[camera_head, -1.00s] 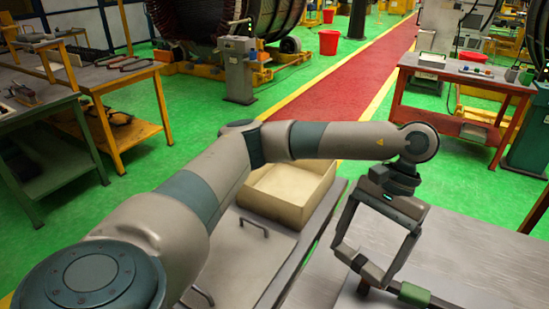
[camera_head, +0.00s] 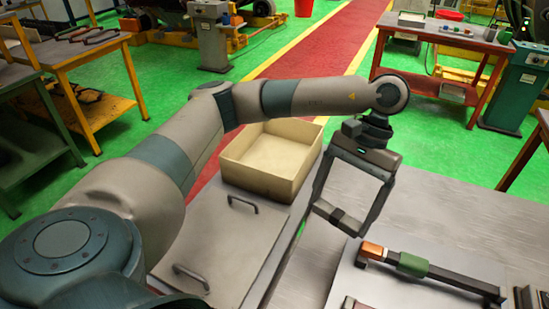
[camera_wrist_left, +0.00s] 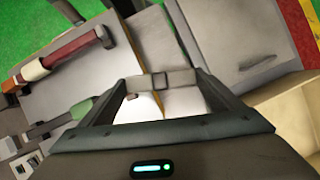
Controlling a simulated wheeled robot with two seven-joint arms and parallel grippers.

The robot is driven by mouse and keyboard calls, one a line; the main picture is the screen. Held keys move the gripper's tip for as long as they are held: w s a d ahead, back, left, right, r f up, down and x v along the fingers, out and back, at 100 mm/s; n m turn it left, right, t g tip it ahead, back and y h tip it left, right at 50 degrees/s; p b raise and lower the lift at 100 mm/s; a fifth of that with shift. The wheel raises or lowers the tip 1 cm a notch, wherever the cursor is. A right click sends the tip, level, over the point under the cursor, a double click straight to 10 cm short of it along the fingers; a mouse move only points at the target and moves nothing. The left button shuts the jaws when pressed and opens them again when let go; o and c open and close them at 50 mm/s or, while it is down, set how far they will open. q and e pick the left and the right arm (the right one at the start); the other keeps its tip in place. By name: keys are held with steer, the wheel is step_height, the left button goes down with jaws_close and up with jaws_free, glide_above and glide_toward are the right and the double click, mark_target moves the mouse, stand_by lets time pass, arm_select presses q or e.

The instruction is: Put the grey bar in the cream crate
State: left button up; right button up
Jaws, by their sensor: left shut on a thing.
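The cream crate (camera_head: 258,181) stands open and looks empty on the grey bench, left of my left gripper (camera_head: 338,214). In the left wrist view the crate (camera_wrist_left: 290,108) shows at the lower right. My left gripper is shut on a small dark piece, which I take as the grey bar (camera_wrist_left: 160,81). Its fingertips close on it from both sides, so only its middle shows. The gripper is above the bench, to the right of the crate and apart from it. My right gripper is not in view.
A dark rod with an orange end and a green collar (camera_head: 412,264) lies on a grey plate at the lower right. A flat lid-like panel with two handles (camera_head: 243,204) lies in front of the crate. A red table (camera_head: 445,40) stands at the back right.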

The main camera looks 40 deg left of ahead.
arm_select(q)
steer(key=shift+w+a+f+n+h, duration=0.2)
steer(key=shift+w+f+n+h, duration=0.1)
steer(key=shift+w+n, duration=0.3)
steer(key=w+a+f+n+t+h+b, duration=0.25)
steer(key=w+a+n, duration=0.35)
steer(key=n, duration=0.4)
steer(key=w+a+f+n+t+h+b, duration=0.15)
steer(key=w+a+n+t, duration=0.25)
steer(key=w+a+n, duration=0.45)
steer(key=w+a+f+n+t+y+b, duration=0.1)
steer(key=a+n+y, duration=0.2)
steer(key=a+n, duration=0.7)
steer(key=w+a+f+n+t+y+b, duration=0.1)
steer(key=a+n+t+y, duration=0.1)
steer(key=a+n, duration=0.8)
steer(key=shift+f+y, duration=0.25)
steer(key=shift+y, duration=0.35)
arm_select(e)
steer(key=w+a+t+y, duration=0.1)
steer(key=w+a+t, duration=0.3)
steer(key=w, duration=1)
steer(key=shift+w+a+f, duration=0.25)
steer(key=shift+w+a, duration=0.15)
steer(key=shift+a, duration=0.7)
arm_select(q)
steer(key=shift+f, duration=0.1)
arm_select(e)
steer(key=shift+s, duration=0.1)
